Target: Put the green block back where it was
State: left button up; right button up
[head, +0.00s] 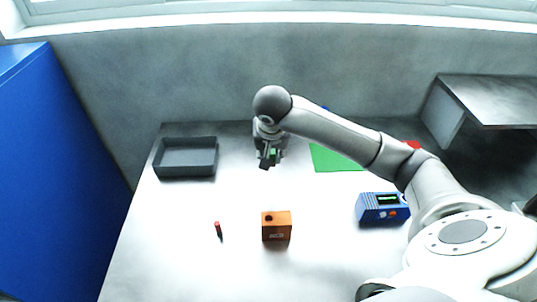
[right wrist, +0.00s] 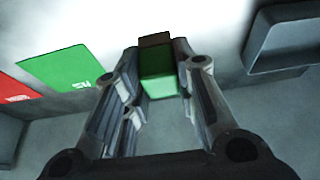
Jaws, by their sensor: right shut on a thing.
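My right gripper (head: 268,160) is shut on the green block (head: 273,153), near the back of the white table, between the dark tray and the green mat. In the right wrist view the green block (right wrist: 159,82) sits between the two fingers, with a dark brown piece at its far end. The green mat (head: 328,160) lies to the right of the gripper, partly behind my right arm. It also shows in the right wrist view (right wrist: 60,68). How high the block is above the table is hard to tell. My left gripper is not in view.
The grey tray (head: 185,174) stands at the back left. An orange box (head: 276,227), a small red-and-black object (head: 218,230) and a blue device (head: 377,209) stand further forward. A red patch (right wrist: 14,92) lies beside the mat. The table's left middle is clear.

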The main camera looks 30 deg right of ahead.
jog(key=w+d+f, duration=0.1)
jog(key=w+f, duration=0.1)
jog(key=w+d+f+p, duration=0.1)
jog(key=w+d+f, duration=0.1)
jog(key=w+f, duration=0.1)
jog(key=w+d+f, duration=0.1)
jog(key=w+f, duration=0.1)
jog(key=w, duration=0.1)
jog(key=shift+w+d+f+p, duration=0.1)
jog(key=shift+d+f+p, duration=0.2)
jog(key=shift+d+p, duration=0.1)
jog(key=shift+w+d+f, duration=0.15)
jog(key=shift+f, duration=1.65)
jog(key=shift+f, duration=0.1)
jog(key=o, duration=1)
